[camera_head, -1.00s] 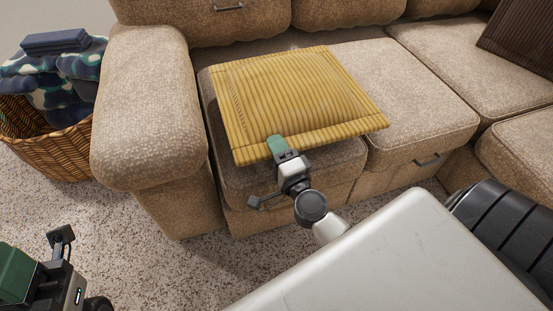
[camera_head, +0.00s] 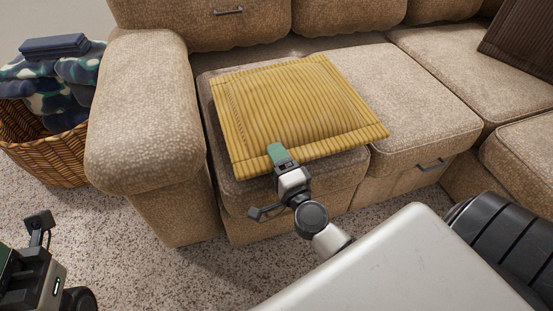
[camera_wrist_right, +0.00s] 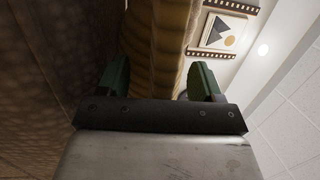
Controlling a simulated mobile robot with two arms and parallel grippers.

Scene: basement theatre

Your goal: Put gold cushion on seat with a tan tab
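The gold ribbed cushion (camera_head: 295,105) lies over the leftmost tan seat (camera_head: 320,180), slightly tilted, its near edge reaching past the seat's front. Whether it fully rests there or hovers a little, I cannot tell. My right gripper (camera_head: 277,153) holds its near edge, one green finger on top. The right wrist view shows the cushion (camera_wrist_right: 172,40) between both fingers of this gripper (camera_wrist_right: 158,82). A dark pull tab (camera_head: 430,165) is on the front of the middle seat. I make out no tan tab; the left seat's front is partly hidden. My left gripper (camera_head: 8,265) is mostly cut off at lower left.
The sofa arm (camera_head: 145,130) borders the left seat. A wicker basket (camera_head: 50,160) with a patterned blanket and a folded blue cloth stands at the left. A brown cushion (camera_head: 520,40) leans at the far right. Speckled carpet (camera_head: 130,255) is clear in front.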

